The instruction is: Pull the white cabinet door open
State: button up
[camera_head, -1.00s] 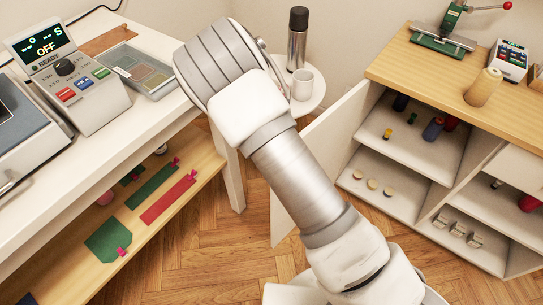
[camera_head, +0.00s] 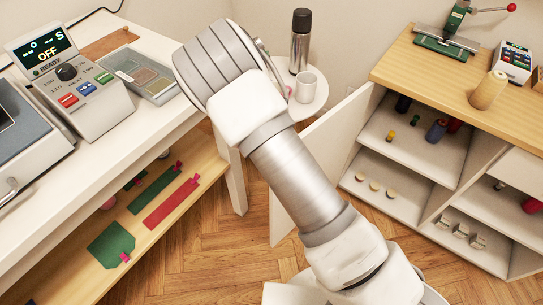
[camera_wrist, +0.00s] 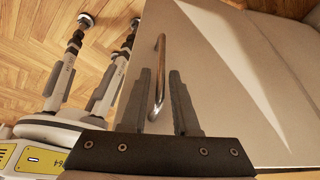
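The white cabinet door (camera_head: 322,165) stands swung wide open from the left side of the wood-topped cabinet (camera_head: 440,90), partly hidden behind my arm. In the wrist view the door (camera_wrist: 225,85) shows as a pale panel with a curved metal bar handle (camera_wrist: 159,70). My gripper (camera_wrist: 158,90) is at the door face. Its two dark fingers are apart, with the lower part of the handle between them and a visible gap beside the bar. I cannot tell whether either finger touches it. In the head view my gripper is hidden behind my arm.
The open cabinet shows shelves with thread spools (camera_head: 437,130). A small round white table (camera_head: 310,103) holds a flask (camera_head: 300,42) and a mug (camera_head: 305,87) behind my arm. A white workbench (camera_head: 150,125) stands at left. Wood floor (camera_head: 215,255) is clear between them.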

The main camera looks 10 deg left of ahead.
jog(key=shift+o, duration=0.7)
notch_tip(320, 180, up, 5)
jog(key=shift+d+p, duration=0.1)
jog(key=shift+p, duration=0.7)
jog(key=s+d+r+p, duration=0.1)
jog(key=d+r+p, duration=0.1)
jog(key=d+r, duration=0.4)
jog(key=d, duration=0.5)
jog(key=shift+s+d, duration=0.2)
jog(key=shift+s, duration=0.05)
